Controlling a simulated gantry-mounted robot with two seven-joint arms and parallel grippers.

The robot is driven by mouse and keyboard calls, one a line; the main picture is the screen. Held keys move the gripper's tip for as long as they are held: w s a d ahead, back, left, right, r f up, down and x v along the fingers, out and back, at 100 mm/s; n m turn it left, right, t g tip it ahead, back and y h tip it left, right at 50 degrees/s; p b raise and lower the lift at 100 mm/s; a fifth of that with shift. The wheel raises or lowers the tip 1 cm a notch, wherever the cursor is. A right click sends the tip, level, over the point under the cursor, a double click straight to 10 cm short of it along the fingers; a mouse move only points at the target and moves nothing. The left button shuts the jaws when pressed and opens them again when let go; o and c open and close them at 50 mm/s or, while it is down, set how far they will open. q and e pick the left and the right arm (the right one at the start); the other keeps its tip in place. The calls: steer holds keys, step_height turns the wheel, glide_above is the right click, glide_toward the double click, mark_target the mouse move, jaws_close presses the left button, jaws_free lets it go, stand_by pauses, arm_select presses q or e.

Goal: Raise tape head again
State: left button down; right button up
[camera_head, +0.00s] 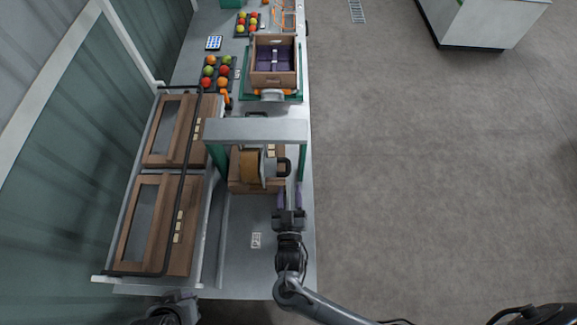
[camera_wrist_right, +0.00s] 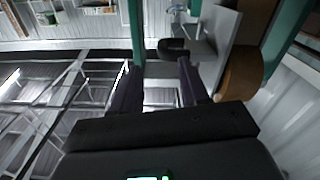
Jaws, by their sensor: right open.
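The tape head (camera_head: 251,167) carries a brown tape roll under a grey crossbeam (camera_head: 255,130) on green posts. A brown carton (camera_head: 240,187) is beneath it. A dark handle (camera_head: 284,167) sticks out on the head's right side. My right gripper (camera_head: 290,190) is open, just in front of the handle, its two fingers pointing towards it. In the right wrist view the black handle end (camera_wrist_right: 172,44) shows beyond the open fingers (camera_wrist_right: 159,64), nearer the right finger, with the tape roll (camera_wrist_right: 243,73) at right. My left gripper (camera_head: 178,308) is at the bottom edge, its fingers unclear.
Flat brown cartons (camera_head: 155,225) lie in a rack left of the tape station, behind a black rail. A brown crate (camera_head: 274,62) with a purple insert stands farther back, beside trays of tomatoes (camera_head: 217,72). The bench (camera_head: 240,265) in front is mostly clear.

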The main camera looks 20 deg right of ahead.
mark_target(288, 163)
steer(key=x, duration=0.5)
steer(key=p+x, duration=0.1)
steer(key=x, duration=0.4)
steer(key=shift+w+a, duration=0.15)
steer(key=shift+a, duration=0.05)
steer(key=shift+c, duration=0.2)
steer(key=shift+r, duration=0.1)
jaws_close()
